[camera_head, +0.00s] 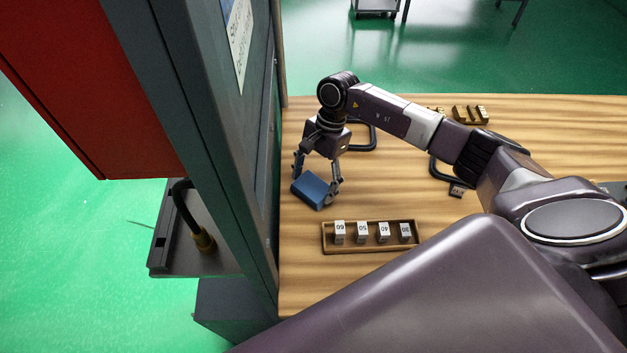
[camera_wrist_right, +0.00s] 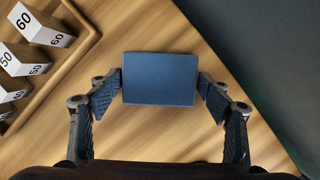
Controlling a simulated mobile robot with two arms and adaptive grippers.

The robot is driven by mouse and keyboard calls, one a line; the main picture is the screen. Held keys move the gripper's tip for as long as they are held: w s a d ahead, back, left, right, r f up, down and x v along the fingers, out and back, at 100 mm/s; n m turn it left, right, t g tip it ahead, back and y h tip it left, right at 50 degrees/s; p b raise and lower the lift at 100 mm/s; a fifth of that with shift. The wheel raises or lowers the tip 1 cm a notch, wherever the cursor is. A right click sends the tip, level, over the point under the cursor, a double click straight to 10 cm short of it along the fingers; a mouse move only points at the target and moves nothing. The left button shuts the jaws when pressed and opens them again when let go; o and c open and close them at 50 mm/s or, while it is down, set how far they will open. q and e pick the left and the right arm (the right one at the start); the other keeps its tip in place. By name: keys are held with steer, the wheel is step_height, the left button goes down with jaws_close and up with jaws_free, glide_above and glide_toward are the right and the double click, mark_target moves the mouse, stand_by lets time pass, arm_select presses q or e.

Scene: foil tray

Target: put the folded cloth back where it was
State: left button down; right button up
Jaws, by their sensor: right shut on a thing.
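The folded cloth is a dark blue flat block (camera_head: 311,190) near the left edge of the wooden table in the head view. It also shows between the fingers in the right wrist view (camera_wrist_right: 159,78). My right gripper (camera_head: 316,184) points down with its two fingers on opposite sides of the cloth, shut on it. In the right wrist view the fingertips (camera_wrist_right: 160,92) touch its left and right edges. I cannot tell whether the cloth touches the table or is just above it. My left gripper is not in view.
A wooden tray (camera_head: 370,249) with several numbered white blocks stands in front of the cloth. A tall grey cabinet panel (camera_head: 215,130) rises along the table's left edge. Small brass pieces in a holder (camera_head: 470,114) stand at the back. Bare table (camera_head: 300,285) lies at the front left.

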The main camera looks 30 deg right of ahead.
steer(key=shift+f, duration=0.2)
steer(key=o, duration=1)
steer(key=shift+r, duration=0.1)
steer(key=shift+r, duration=0.1)
steer(key=shift+r, duration=0.2)
steer(key=b+v, duration=0.4)
steer(key=v, duration=0.7)
steer(key=shift+d+r, duration=0.25)
steer(key=shift+r, duration=0.1)
